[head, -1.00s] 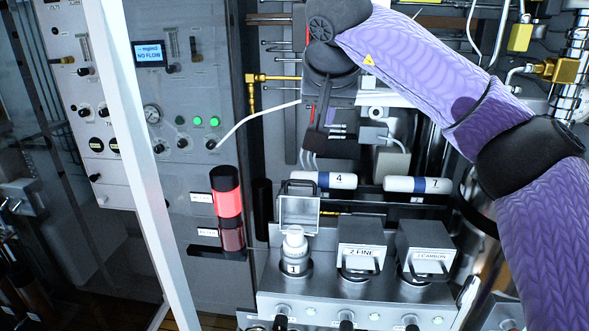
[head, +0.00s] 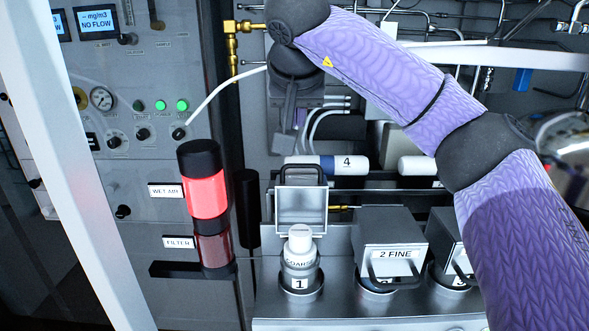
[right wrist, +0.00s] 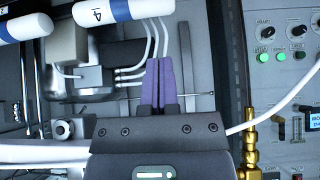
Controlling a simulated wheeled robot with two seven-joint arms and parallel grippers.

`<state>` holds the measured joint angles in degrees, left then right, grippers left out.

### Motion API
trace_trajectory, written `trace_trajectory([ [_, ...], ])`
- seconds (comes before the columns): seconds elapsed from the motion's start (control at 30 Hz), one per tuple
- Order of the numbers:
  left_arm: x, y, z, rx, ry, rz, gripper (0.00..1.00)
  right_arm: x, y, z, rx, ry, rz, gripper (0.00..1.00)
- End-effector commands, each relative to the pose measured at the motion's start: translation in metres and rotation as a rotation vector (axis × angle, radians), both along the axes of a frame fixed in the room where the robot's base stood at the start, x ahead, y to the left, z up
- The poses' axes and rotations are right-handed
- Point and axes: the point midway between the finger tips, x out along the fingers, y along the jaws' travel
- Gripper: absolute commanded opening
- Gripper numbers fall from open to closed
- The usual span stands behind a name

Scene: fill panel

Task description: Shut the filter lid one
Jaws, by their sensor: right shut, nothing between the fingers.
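The lid of filter one (head: 301,206) stands open and upright behind its housing, with a handle at its top edge. Below it the white filter cartridge marked 1 (head: 300,262) sits upright in its round opening. My right gripper (head: 283,140) is above and behind the lid, apart from it, pointing down. In the right wrist view its two purple fingers (right wrist: 158,82) are together with nothing between them. The lid does not show in the right wrist view. My left gripper is not in view.
The closed lid marked 2 FINE (head: 390,236) and another closed lid (head: 447,236) stand to the right. A white cylinder marked 4 (head: 335,165) lies behind the lid. A red lamp column (head: 204,190) stands at the left. A white hose (head: 225,92) runs left of my gripper.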

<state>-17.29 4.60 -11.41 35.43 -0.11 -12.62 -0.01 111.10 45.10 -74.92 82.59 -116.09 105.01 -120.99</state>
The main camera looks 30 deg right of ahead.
Motion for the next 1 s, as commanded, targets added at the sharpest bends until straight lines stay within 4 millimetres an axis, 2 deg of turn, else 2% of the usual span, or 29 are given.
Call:
trace_trajectory([
  [0.17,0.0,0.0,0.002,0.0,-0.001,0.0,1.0,0.011,-0.007,-0.016,0.0,0.002,-0.002,0.0],
  [0.53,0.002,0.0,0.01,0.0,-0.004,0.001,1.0,0.053,-0.034,-0.079,0.0,0.003,-0.001,0.0],
  [0.6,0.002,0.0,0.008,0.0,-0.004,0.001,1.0,0.04,-0.025,-0.077,-0.001,-0.002,0.004,0.0],
  [0.73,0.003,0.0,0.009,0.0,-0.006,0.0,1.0,0.025,-0.016,-0.076,0.0,-0.001,0.003,0.0],
  [1.0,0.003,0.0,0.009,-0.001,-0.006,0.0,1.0,0.018,-0.011,-0.076,0.0,-0.001,0.001,0.0],
])
